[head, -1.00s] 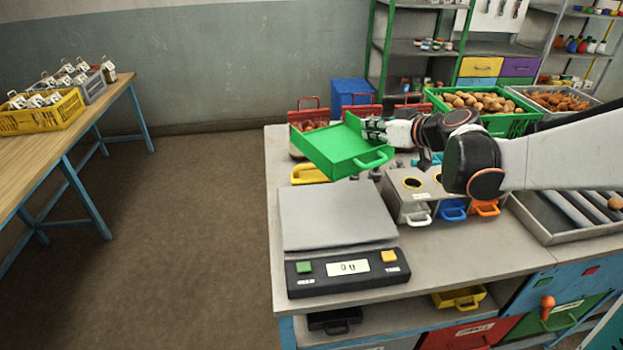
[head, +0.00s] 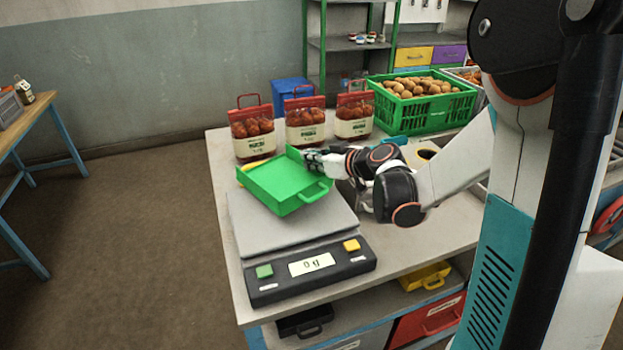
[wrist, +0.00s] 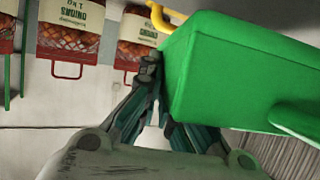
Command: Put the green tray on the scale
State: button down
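The green tray (head: 283,180) is in my gripper (head: 309,157), which is shut on its right rear wall. The tray is tilted a little, with its handle toward the front right. It overlaps the rear part of the scale's grey plate (head: 285,233) in the head view and seems to be just above it; contact cannot be told. The scale's display (head: 311,264) appears to read zero. In the wrist view, the tray (wrist: 235,75) fills the right side, and my gripper's fingers (wrist: 160,95) are at its left edge, partly hidden by it.
Several onion sacks (head: 305,125) stand behind the tray. A green crate of potatoes (head: 420,100) is at the back right. A yellow handle shows partly behind the tray in the wrist view (wrist: 160,14). Floor is clear left of the workbench (head: 235,260).

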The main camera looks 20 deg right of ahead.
aim_at(317, 174)
jog(key=shift+f+b, duration=0.8)
jog(key=shift+f, duration=1.4)
jog(key=shift+f, duration=0.15)
jog(key=c, duration=1.8)
grip_release()
jog(key=shift+r, duration=0.2)
jog(key=shift+s+d+r, duration=0.15)
jog(key=shift+s, duration=0.2)
jog(key=p+v, duration=0.3)
jog(key=v, duration=0.8)
jog(key=shift+s, duration=0.2)
